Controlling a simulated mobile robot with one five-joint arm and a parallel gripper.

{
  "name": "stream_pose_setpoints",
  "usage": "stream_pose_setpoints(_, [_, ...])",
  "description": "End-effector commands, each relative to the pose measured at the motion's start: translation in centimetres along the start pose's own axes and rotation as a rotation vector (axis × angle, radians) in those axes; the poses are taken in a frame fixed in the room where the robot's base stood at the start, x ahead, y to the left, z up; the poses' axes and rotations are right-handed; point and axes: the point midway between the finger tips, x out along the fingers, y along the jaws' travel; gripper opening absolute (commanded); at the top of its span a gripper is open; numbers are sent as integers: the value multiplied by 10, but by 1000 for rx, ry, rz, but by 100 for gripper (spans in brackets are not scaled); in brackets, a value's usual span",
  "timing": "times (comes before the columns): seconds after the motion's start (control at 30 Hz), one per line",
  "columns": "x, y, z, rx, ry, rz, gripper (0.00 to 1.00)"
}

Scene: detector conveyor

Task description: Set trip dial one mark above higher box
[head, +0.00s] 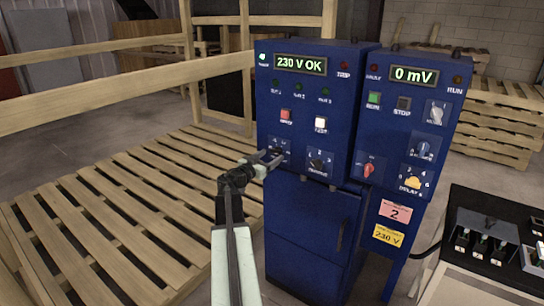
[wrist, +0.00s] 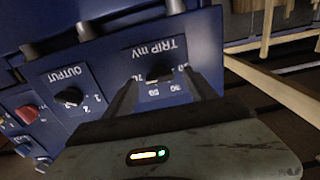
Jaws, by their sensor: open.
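The trip dial (wrist: 160,73) is a black knob on a blue plate marked "TRIP mV" in the wrist view, with small numbers around it. It is on the front of the left blue cabinet (head: 305,110), low on the left. My gripper (wrist: 163,88) is open, with one finger on each side of the dial in the wrist view. I cannot tell whether the fingers touch it. In the head view my gripper (head: 274,158) is at the dial's plate and partly covers it. I cannot read the dial's pointer. No boxes are clearly identifiable.
The output dial (head: 320,161) is close beside the trip dial. The cabinet display (head: 301,64) reads "230 V OK"; the right cabinet's display (head: 414,76) reads "0 mV". A yellow delay knob (head: 412,182) is further right. A black table (head: 455,210) stands right; a wooden pallet (head: 110,225) lies left.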

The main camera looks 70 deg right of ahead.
Motion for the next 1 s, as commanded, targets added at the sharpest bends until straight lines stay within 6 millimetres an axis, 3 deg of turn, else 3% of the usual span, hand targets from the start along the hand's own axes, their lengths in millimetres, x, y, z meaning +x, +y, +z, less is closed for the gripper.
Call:
stream_pose_setpoints(0.13, [-34, 1, 0, 0, 0, -4, 65])
stream_pose_setpoints(0.3, [-56, -1, 0, 1, 0, -3, 65])
stream_pose_setpoints(0.77, [-56, -2, 0, 1, 0, -3, 65])
stream_pose_setpoints(0.87, [-70, -21, 0, 1, -1, -33, 65])
stream_pose_setpoints(0.97, [-110, -69, 1, 0, -2, -114, 65])
stream_pose_setpoints(1.0, [-134, -93, 2, 0, -3, -159, 65])
